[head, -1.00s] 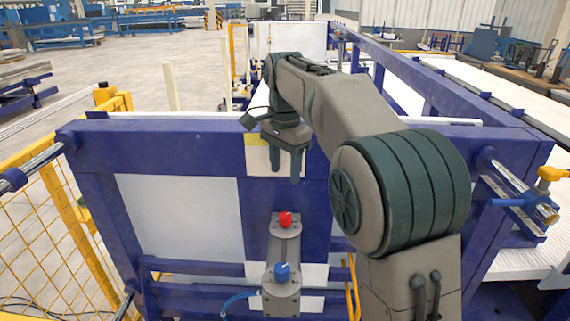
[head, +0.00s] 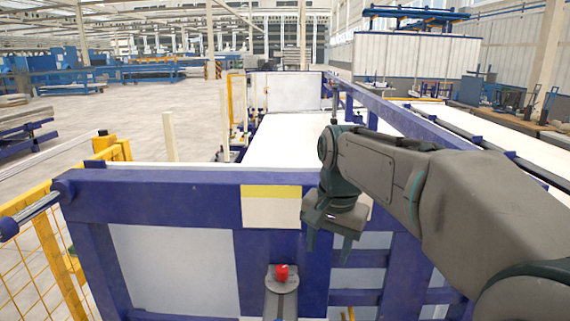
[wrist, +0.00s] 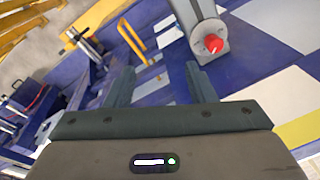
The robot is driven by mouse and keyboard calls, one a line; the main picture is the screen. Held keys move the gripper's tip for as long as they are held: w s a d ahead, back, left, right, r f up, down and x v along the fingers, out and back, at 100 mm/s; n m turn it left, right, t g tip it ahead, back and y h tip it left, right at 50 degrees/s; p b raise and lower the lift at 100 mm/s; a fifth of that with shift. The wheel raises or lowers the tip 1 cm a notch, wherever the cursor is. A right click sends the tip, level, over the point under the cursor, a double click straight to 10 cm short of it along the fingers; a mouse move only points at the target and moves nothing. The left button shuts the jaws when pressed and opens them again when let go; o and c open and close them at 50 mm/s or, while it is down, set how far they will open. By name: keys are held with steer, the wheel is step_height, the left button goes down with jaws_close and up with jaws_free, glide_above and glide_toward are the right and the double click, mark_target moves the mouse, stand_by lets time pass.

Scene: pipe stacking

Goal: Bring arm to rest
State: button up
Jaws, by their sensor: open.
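My gripper (head: 328,246) is open and empty in the head view. It hangs from my arm, right of the yellow and white label and in front of the blue frame (head: 150,205). In the wrist view its two fingers (wrist: 158,85) stand apart with nothing between them. A red button (head: 281,272) on a grey bracket shows low in the head view, left of and below the fingers. The red button also shows in the wrist view (wrist: 213,43), beyond the right finger. The lower part of the bracket is cut off in the head view.
Yellow mesh fencing (head: 60,245) stands at the left. A long white surface (head: 285,140) lies behind the blue frame, with blue rails along its right side. Open floor (head: 130,110) shows at the back left.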

steer(key=s+d+f+n+t, duration=0.1)
steer(key=s+d+f+n, duration=0.1)
steer(key=s+f, duration=0.3)
steer(key=s+d+f+n+t, duration=0.1)
steer(key=s+d+f+n, duration=0.2)
steer(key=s, duration=0.8)
step_height(320, 180, down, 2)
steer(key=shift+s+d+f+n+h, duration=0.2)
steer(key=shift+s+d+n+h, duration=0.1)
steer(key=shift+d, duration=0.55)
steer(key=shift+w, duration=0.1)
steer(key=c, duration=0.3)
